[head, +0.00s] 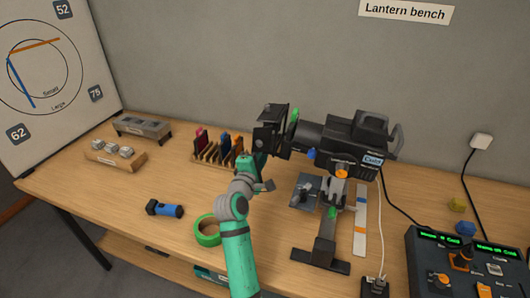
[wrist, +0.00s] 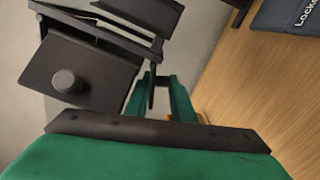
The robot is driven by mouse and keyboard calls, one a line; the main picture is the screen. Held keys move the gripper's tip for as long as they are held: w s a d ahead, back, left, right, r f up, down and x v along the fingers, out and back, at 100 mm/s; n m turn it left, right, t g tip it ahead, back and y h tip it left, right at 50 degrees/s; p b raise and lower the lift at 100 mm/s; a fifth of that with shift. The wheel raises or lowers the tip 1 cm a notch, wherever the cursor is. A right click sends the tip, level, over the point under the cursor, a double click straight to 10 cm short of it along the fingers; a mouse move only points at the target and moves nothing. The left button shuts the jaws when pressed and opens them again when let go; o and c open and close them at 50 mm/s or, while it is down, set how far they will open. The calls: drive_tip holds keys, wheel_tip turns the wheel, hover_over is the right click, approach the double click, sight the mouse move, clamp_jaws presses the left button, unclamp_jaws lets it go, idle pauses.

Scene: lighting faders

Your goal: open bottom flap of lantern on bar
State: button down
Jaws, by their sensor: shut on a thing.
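The black lantern (head: 345,135) is mounted on a stand on the bench, its front facing left. Its dark flaps (head: 270,130) stand around the front end. My green gripper (head: 258,163) is just below these flaps. In the wrist view, my gripper (wrist: 161,88) has its fingers shut on a thin dark plate, which looks like the bottom flap (wrist: 152,92). A dark panel with a round knob (wrist: 80,75) is at the left of that view, beside the fingers. The flap's exact angle is hard to tell, as my gripper partly hides it.
A wooden rack (head: 213,152) of coloured pieces stands behind my arm. A green tape roll (head: 207,231) and a blue torch (head: 165,209) lie on the bench (head: 110,195). A fader console (head: 465,262) is at the right.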

drive_tip(key=shift+f, duration=0.2)
drive_tip(key=c, duration=1.7)
unclamp_jaws()
drive_tip(key=shift+o, duration=0.2)
drive_tip(key=shift+w+r, duration=0.2)
drive_tip(key=shift+s+d, duration=0.1)
drive_tip(key=shift+d, duration=0.25)
drive_tip(key=shift+a+r, duration=0.15)
drive_tip(key=shift+a, duration=0.5)
drive_tip(key=shift+s+d, duration=0.1)
drive_tip(key=shift+d, duration=0.1)
